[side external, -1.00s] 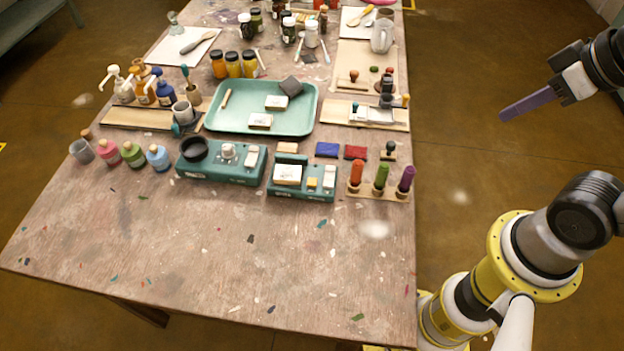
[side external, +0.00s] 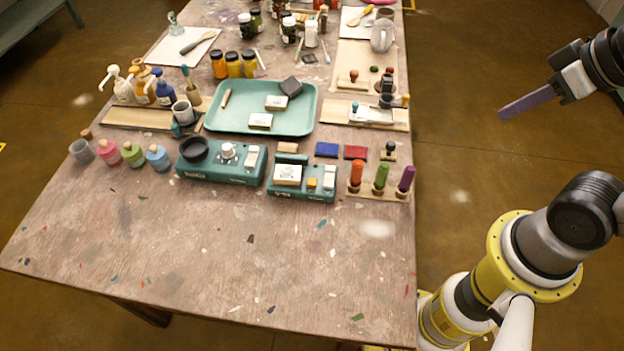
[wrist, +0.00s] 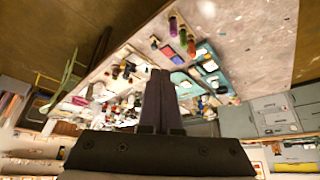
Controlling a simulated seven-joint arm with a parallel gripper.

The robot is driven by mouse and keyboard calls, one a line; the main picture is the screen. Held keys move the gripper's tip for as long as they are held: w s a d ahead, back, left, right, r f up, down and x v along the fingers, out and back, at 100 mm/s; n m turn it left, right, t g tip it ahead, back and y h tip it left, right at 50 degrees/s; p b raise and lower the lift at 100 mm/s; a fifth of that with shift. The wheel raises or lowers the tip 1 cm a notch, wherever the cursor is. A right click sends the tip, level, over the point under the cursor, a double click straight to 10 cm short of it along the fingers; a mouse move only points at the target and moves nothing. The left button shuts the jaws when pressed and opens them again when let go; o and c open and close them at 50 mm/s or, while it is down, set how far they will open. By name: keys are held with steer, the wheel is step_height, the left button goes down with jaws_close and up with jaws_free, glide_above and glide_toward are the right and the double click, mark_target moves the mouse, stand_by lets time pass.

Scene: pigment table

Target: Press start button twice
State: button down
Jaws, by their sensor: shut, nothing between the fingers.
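Two teal devices stand side by side mid-table. The left teal device (side external: 222,175) carries a black bowl (side external: 193,149), a pale round knob (side external: 228,151) and a pale block-like part (side external: 251,158). The right teal device (side external: 302,195) carries a white block (side external: 288,175), a small orange-yellow button (side external: 312,184) and a pale upright part (side external: 329,177). I cannot read which control is the start button. My gripper (side external: 503,114) is shut and empty, off the table's right edge, well apart from both devices. Its closed dark fingers also show in the wrist view (wrist: 160,74).
Orange, green and purple handled tools (side external: 380,178) stand right of the right device. A green tray (side external: 262,131) lies behind the devices. Small pink, green and blue bottles (side external: 132,155) stand at the left. The table's front part (side external: 220,260) is mostly bare.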

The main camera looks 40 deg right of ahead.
steer(key=w+a+r+m+t+y, duration=0.1)
steer(key=w+a+r+m+t, duration=0.15)
steer(key=w, duration=0.45)
steer(key=w+a+r+m+t, duration=0.1)
steer(key=w+r+t, duration=0.15)
steer(key=w, duration=0.35)
steer(key=m+g+y, duration=0.1)
steer(key=g+y, duration=0.1)
glide_above(312, 183)
step_height(312, 183, down, 21)
steer(key=shift+s+d, duration=0.25)
steer(key=shift+s, duration=0.2)
steer(key=shift+f, duration=0.15)
steer(key=shift+f, duration=4.3)
steer(key=shift+f, duration=0.1)
